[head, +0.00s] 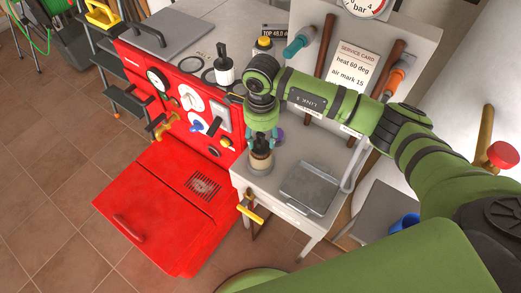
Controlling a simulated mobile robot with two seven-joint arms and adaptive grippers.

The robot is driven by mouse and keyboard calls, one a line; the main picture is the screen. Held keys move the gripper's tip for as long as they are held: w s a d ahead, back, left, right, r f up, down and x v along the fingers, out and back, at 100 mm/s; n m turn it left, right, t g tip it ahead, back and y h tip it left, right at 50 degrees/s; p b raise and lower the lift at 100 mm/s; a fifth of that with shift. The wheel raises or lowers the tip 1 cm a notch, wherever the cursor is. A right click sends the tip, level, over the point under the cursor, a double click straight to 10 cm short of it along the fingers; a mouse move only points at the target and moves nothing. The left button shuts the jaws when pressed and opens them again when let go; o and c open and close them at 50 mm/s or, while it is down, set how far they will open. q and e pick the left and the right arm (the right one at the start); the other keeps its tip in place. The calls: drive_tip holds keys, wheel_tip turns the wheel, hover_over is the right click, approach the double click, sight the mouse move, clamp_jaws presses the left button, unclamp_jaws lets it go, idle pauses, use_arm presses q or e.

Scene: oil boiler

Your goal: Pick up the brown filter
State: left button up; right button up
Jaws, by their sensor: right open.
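The brown filter (261,161) is a small cylinder with a pale middle band and a dark top. It stands upright on the grey bench just right of the red boiler. My right gripper (262,138) points down directly above it, with its teal fingers spread at the filter's top. I cannot tell whether the fingers touch it. The gripper partly hides the filter's upper end. My left gripper is out of view.
The red boiler (180,190) with gauges and knobs stands left. A grey tray (309,187) lies right of the filter. A purple thing is close behind the gripper. A service card (349,68) and hanging tools are on the back panel. A yellow-handled valve (250,208) sits below the bench edge.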

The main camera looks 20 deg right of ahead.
clamp_jaws()
